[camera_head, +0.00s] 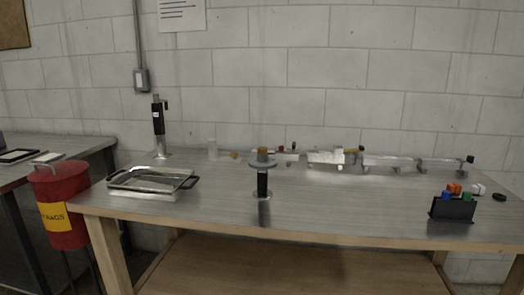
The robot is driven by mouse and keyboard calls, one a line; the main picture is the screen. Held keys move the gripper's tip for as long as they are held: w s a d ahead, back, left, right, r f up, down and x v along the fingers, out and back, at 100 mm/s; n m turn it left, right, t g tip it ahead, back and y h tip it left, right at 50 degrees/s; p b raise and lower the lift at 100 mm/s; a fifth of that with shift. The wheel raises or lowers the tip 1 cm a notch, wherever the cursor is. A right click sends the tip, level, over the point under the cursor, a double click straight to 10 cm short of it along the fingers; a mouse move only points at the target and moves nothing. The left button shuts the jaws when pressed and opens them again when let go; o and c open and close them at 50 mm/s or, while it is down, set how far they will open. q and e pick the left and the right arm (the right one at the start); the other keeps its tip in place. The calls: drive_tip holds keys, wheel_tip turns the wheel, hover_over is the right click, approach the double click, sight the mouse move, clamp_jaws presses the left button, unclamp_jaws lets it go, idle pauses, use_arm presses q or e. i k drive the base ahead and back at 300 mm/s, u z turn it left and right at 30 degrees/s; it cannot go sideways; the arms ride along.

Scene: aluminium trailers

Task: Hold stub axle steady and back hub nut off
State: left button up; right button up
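What looks like the stub axle (263,186) stands upright near the middle of the workbench, a short black post. A grey round hub or flange (254,163) sits on top of it. A small brass-coloured piece, apparently the hub nut (263,151), sits on top of the grey disc. The threads are too small to make out. Neither of my grippers shows in the head view, and nothing is touching the post.
A metal tray with dark handles (150,189) lies on the bench's left. A black upright tool (158,118) stands behind it. Aluminium parts (390,161) line the back. A black holder with coloured items (452,210) is at right. A red bin (60,185) stands left. The bench front is clear.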

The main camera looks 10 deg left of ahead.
sight(261, 151)
drive_tip(key=u, duration=0.6)
drive_tip(key=i, duration=1.75)
drive_tip(key=z, duration=0.6)
